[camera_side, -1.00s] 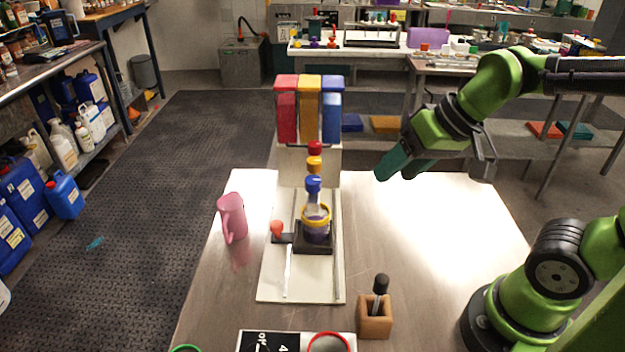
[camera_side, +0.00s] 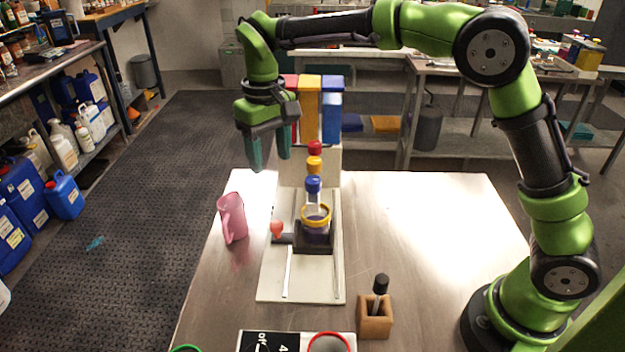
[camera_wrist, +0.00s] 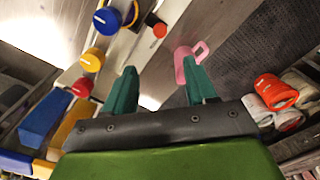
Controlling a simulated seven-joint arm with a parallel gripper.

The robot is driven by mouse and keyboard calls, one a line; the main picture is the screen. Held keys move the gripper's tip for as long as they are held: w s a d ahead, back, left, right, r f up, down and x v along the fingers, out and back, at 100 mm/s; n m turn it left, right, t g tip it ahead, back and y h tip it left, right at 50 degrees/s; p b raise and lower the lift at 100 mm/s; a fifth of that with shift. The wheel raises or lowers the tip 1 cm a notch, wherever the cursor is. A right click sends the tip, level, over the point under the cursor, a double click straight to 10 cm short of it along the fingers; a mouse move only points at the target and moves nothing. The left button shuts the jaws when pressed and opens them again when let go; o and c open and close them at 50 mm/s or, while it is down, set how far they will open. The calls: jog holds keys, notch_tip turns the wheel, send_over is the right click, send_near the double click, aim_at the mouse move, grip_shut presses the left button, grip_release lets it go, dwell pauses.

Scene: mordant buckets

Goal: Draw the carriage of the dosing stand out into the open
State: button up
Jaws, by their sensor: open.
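The dosing stand has a white base (camera_side: 272,288) with two rails and an upright carrying red, yellow and blue hoppers (camera_side: 308,108). Its dark carriage (camera_side: 316,248) sits on the rails below the blue tap (camera_side: 313,185), bearing a yellow-rimmed cup (camera_side: 316,228). An orange-red knob (camera_side: 277,229) sticks out from the carriage's left side; it also shows in the wrist view (camera_wrist: 160,30). My gripper (camera_side: 270,163) is open and empty, fingers pointing down, above and behind the knob, left of the hoppers. Its two teal fingers also show apart in the wrist view (camera_wrist: 160,66).
A pink jug (camera_side: 233,218) stands on the table left of the stand, near the knob. A wooden block holding a black-handled tool (camera_side: 375,316) stands front right. A red-rimmed round thing (camera_side: 329,343) is at the front edge. The table's right side is clear.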

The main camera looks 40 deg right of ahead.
aim_at(276, 223)
notch_tip(276, 223, down, 16)
jog(key=shift+f, duration=0.25)
dwell(0.3)
grip_shut()
